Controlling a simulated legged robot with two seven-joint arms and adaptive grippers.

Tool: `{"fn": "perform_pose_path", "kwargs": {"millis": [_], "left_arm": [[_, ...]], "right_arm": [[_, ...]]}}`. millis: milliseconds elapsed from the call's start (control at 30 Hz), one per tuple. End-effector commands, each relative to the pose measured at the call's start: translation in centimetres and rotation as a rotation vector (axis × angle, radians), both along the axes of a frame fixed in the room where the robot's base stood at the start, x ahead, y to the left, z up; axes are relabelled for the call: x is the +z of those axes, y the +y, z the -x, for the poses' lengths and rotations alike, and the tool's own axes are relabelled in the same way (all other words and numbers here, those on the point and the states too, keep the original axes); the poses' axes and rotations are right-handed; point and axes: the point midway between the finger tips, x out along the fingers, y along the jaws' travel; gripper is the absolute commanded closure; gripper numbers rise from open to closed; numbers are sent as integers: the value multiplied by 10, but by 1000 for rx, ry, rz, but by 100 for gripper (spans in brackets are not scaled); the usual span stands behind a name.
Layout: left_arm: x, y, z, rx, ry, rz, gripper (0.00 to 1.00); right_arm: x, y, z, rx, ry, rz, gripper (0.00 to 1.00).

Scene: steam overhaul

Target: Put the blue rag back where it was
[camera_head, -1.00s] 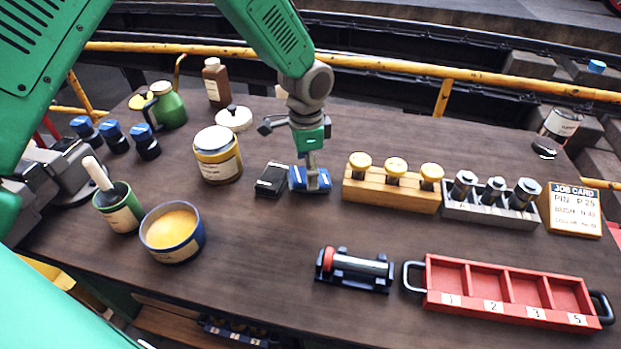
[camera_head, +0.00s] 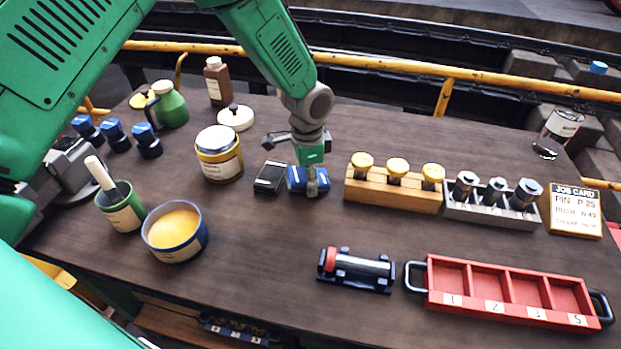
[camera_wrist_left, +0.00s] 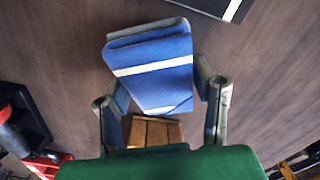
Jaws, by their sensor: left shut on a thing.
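The blue rag (camera_head: 296,178) is a folded blue cloth with a white stripe, just right of a black folded rag (camera_head: 270,177) in the head view. My left gripper (camera_head: 316,186) comes down from above and is shut on the blue rag at its right part. In the left wrist view the blue rag (camera_wrist_left: 160,72) extends from between the two fingers (camera_wrist_left: 163,100). The black rag shows at the top edge (camera_wrist_left: 228,6), apart from the blue one. I cannot tell whether the blue rag touches the table. My right gripper is not in view.
A wooden rack (camera_head: 392,197) with yellow-capped pieces stands close right of the gripper. A grey rack (camera_head: 490,213), a job card (camera_head: 575,212), a red tray (camera_head: 510,292) and a black cradle (camera_head: 355,270) lie right and front. Pots stand left. The table centre is bare.

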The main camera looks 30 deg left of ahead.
Motion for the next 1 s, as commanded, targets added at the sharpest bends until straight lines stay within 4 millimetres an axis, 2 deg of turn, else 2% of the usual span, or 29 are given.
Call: {"fn": "perform_pose_path", "kwargs": {"millis": [133,400,567,667,833,1000], "left_arm": [[10,0,2,1,5,-5,78],[66,-1,1,1,1,-6,78],[88,0,1,0,-1,3,78],[89,0,2,-12,-25,44,78],[76,-2,3,-41,-115,159,78],[69,-6,2,-57,-184,228,78]], "right_arm": [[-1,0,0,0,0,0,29],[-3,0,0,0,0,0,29],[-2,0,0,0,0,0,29],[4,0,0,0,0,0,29],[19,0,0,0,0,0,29],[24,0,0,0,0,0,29]]}}
